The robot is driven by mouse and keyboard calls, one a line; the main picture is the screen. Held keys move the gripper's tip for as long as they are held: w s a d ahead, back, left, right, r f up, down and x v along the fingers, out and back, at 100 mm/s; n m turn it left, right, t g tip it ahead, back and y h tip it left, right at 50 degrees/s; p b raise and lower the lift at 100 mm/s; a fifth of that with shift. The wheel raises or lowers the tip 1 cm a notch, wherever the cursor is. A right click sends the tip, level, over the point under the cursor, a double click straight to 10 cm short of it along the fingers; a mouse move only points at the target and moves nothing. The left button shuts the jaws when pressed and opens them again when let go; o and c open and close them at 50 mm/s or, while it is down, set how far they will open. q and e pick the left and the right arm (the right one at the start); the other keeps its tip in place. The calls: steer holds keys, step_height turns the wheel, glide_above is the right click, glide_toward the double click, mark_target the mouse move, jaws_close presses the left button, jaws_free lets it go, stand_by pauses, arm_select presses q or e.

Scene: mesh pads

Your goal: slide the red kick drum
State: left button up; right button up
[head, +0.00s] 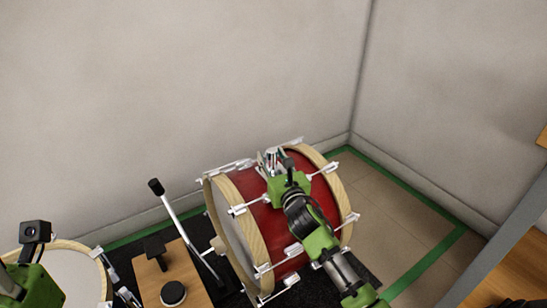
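The red kick drum (268,226) lies on its side on the floor near the wall, with pale wooden hoops and silver lugs. Its pale head faces left. My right arm reaches over the drum from the lower right and hides part of the red shell. My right gripper (271,160) is at the top of the drum, between the two hoops. Its fingers are small and partly hidden, so I cannot tell whether they are open, shut or touching the drum. Part of my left arm shows at the lower left corner; its fingers are not visible.
A wooden board (187,268) with a black pedal and a beater rod (180,222) stands left of the drum. Another drum (72,272) is at the lower left. Tiled floor (385,215) with green tape (440,248) is free at right, before the wall corner.

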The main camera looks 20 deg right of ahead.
steer(key=shift+s+d, duration=0.1)
steer(key=shift+s, duration=0.25)
steer(key=s, duration=0.3)
steer(key=s+a, duration=0.1)
steer(key=s, duration=0.7)
steer(key=shift+s+a, duration=0.1)
steer(key=shift+a, duration=0.15)
